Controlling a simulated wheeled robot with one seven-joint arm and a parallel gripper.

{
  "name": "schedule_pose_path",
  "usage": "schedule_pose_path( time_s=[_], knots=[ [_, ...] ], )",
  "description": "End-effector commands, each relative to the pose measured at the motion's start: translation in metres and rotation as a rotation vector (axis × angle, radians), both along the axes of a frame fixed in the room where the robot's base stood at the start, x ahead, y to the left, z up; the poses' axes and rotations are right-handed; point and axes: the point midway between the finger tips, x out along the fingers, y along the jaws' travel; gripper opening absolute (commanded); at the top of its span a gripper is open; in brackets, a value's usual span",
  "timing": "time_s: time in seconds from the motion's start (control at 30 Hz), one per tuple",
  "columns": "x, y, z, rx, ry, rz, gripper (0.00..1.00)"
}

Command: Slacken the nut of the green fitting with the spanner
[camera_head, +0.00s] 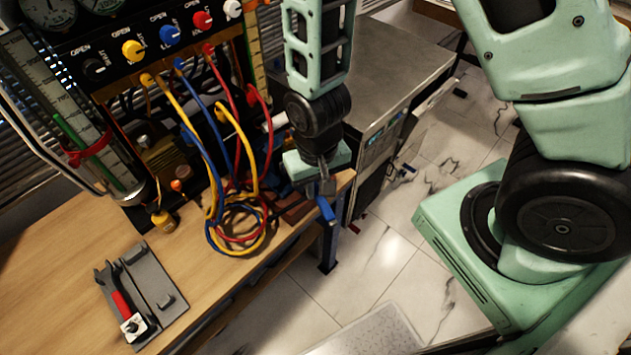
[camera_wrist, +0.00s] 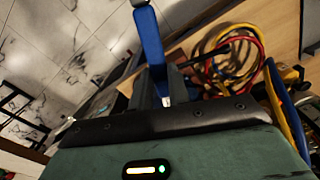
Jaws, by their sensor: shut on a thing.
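My gripper (camera_head: 325,180) is beyond the bench's right front edge, pointing down. It is shut on a blue-handled tool (camera_head: 326,208), whose blue end sticks out below the fingers. In the wrist view my gripper (camera_wrist: 158,88) grips the blue handle (camera_wrist: 149,38), which runs up to a grey end at the top edge. The tool's working end is not clear, so I cannot tell for sure that it is the spanner. I cannot make out a green fitting or its nut in either view.
Red, blue and yellow hoses (camera_head: 240,225) lie coiled left of my gripper, under the valve panel (camera_head: 150,45). A grey holder (camera_head: 160,290) with a red-handled tool (camera_head: 121,304) lies on the bench (camera_head: 50,245). A metal-topped cabinet (camera_head: 390,60) stands behind.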

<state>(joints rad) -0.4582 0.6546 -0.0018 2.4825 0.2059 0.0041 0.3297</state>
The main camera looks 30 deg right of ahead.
Motion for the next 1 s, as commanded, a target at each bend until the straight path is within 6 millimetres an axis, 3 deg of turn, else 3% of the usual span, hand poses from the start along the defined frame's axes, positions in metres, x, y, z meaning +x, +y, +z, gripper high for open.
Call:
schedule_pose_path(
  time_s=[0.8,1.0],
  knots=[
    [0.000,0.000,0.043,0.000,-0.001,0.000,0.00],
    [0.000,0.000,0.046,0.000,0.000,0.000,0.00]
  ],
)
